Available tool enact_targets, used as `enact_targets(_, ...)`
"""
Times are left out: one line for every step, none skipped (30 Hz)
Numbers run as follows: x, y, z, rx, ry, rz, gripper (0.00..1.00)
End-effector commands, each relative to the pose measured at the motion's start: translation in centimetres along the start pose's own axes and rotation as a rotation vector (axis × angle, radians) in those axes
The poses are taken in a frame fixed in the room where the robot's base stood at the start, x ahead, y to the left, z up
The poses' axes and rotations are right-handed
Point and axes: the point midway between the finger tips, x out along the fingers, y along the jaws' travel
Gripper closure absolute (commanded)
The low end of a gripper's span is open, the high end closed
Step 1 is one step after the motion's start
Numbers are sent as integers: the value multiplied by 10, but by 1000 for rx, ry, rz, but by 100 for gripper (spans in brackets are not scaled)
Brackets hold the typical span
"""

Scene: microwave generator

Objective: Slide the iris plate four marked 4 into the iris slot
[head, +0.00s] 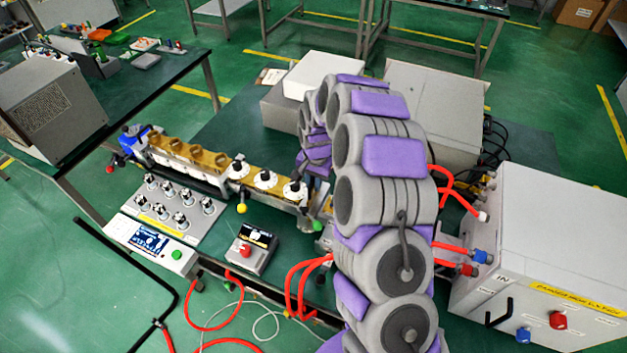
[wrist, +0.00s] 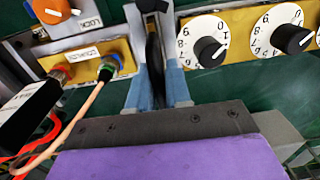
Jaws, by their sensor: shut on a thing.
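In the wrist view the two blue fingers of my gripper (wrist: 154,95) are closed on a thin dark plate (wrist: 153,55) seen nearly edge-on. I take it to be the iris plate, but no number 4 can be read. The plate stands upright between a dial panel on the right and a brass connector block on the left. The iris slot is not clearly visible, and I cannot tell whether the plate is inside it. In the head view my arm hides most of the gripper, near the right end of the brass waveguide bench (head: 195,157).
White numbered dials (wrist: 203,42) with black knobs lie right of the fingers. A green-ended cable plug (wrist: 107,68) sits close on the left. A tray of several black-and-white knobs (head: 180,210), a small red-button box (head: 250,248) and a grey high-voltage cabinet (head: 545,245) with red hoses stand around.

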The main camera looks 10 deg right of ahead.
Motion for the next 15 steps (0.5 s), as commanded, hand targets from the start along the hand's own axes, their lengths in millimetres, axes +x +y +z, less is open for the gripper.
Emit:
enact_targets(1, 0, 0, 0, 1, 0, 100)
enact_targets(2, 0, 0, 0, 1, 0, 100)
enact_targets(2, 0, 0, 0, 1, -1, 100)
enact_targets(3, 0, 0, 0, 1, -1, 100)
enact_targets(4, 0, 0, 0, 1, -1, 100)
enact_targets(5, 0, 0, 0, 1, -1, 100)
enact_targets(5, 0, 0, 0, 1, -1, 100)
enact_targets(6, 0, 0, 0, 1, -1, 100)
enact_targets(7, 0, 0, 0, 1, -1, 100)
enact_targets(8, 0, 0, 0, 1, -1, 100)
enact_targets(8, 0, 0, 0, 1, -1, 100)
enact_targets(9, 0, 0, 0, 1, -1, 100)
enact_targets(10, 0, 0, 0, 1, -1, 100)
enact_targets(10, 0, 0, 0, 1, -1, 100)
enact_targets(11, 0, 0, 0, 1, -1, 100)
